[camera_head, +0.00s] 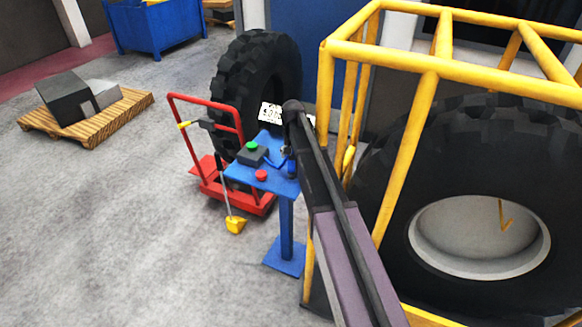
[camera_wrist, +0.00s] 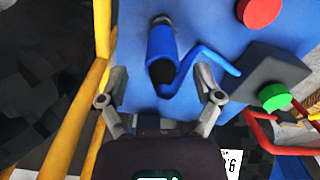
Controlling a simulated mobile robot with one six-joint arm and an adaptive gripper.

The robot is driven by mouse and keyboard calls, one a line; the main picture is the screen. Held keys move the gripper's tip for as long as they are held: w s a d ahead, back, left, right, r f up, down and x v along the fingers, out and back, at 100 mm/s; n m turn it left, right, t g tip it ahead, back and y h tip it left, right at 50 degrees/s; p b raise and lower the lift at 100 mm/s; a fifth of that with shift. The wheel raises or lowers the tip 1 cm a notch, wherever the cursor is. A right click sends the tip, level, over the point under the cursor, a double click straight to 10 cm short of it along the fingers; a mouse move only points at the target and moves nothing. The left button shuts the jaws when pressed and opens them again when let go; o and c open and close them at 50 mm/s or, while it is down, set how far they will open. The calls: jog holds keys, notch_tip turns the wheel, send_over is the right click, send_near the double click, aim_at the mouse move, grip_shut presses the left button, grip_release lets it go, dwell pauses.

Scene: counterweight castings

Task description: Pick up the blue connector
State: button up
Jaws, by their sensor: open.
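The blue connector (camera_wrist: 162,45) is a short blue cylinder with dark ends, lying on the blue stand top (camera_wrist: 215,40) in the wrist view. A bent blue cable runs from its near end to the right. My gripper (camera_wrist: 162,76) is open, its two fingers on either side of the connector's near end, with visible gaps. I cannot tell its exact height above the stand. In the head view the connector (camera_head: 290,166) is partly hidden beside my arm's end, over the right part of the stand top (camera_head: 240,172).
A dark box with a green button (camera_wrist: 274,96) and a red button (camera_wrist: 259,11) sit on the stand. A yellow cage (camera_head: 427,90) with a big tyre stands close at right. A red trolley (camera_head: 240,204) with a tyre stands behind the stand. Open floor lies left.

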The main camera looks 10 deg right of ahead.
aim_at(292, 166)
jog(key=shift+f, duration=0.1)
jog(key=shift+a+f+b, duration=0.15)
jog(key=shift+f+b, duration=2.4)
jog(key=shift+b, duration=0.05)
jog(key=c, duration=1)
